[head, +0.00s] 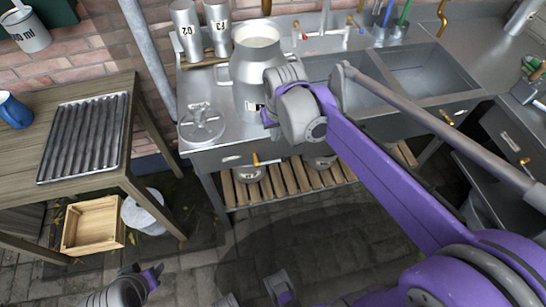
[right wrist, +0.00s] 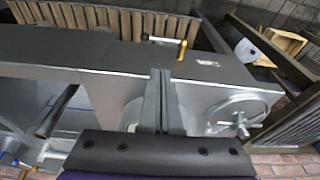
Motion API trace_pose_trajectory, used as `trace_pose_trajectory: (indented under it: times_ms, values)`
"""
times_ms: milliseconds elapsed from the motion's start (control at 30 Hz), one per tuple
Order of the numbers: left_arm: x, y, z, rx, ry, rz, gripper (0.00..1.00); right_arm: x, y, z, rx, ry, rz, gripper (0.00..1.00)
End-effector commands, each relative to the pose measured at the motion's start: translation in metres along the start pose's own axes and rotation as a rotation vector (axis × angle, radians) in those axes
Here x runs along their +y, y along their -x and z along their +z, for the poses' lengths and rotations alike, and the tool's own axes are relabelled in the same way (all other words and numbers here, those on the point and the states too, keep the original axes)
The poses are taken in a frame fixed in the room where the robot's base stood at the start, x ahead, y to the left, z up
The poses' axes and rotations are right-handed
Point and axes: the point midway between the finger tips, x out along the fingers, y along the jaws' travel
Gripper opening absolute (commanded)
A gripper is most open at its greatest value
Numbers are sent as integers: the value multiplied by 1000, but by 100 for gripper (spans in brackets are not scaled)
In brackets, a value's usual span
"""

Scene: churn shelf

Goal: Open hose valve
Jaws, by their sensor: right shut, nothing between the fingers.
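A small valve with a yellow handle (head: 256,160) sits on the front of the steel counter; whether it is the hose valve I cannot tell for sure. It also shows in the right wrist view, where its yellow handle (right wrist: 182,49) stands crosswise to a short grey stem. My right gripper (right wrist: 160,74) is shut and empty, its fingers close together over the counter, with tips apart from the valve. In the head view my right wrist hides the fingers.
A large milk can (head: 256,62) stands on the counter beside my right wrist, with a round lid (head: 202,126) to its left. Two sinks (head: 430,80) lie to the right. A wooden table with a ribbed tray (head: 85,137) and a wooden crate (head: 93,226) are at left.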

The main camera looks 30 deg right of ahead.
Motion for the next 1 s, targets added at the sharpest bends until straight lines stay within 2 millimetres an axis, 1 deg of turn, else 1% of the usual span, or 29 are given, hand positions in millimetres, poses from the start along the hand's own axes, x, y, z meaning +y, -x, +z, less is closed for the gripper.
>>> trace_pose_trajectory:
  times_ms: [33,200,567,667,767,833,1000]
  values:
    - [0,-2,2,-1,0,0,49,2,-4,-4,-6,-6,2,0]
    - [0,-4,3,-2,0,0,49,4,-6,-10,-16,-15,5,0]
    - [0,-4,3,-2,0,0,49,4,-7,-11,-16,-16,5,0]
    - [0,-5,3,-2,0,0,49,4,-11,-11,-16,-15,5,0]
    - [0,-7,4,-3,0,0,49,4,-23,-11,-16,-15,5,0]
    - [0,-8,5,-3,0,0,49,4,-36,-10,-17,-15,5,0]
    - [0,-14,8,-5,0,0,49,4,-73,-10,-17,-15,5,0]
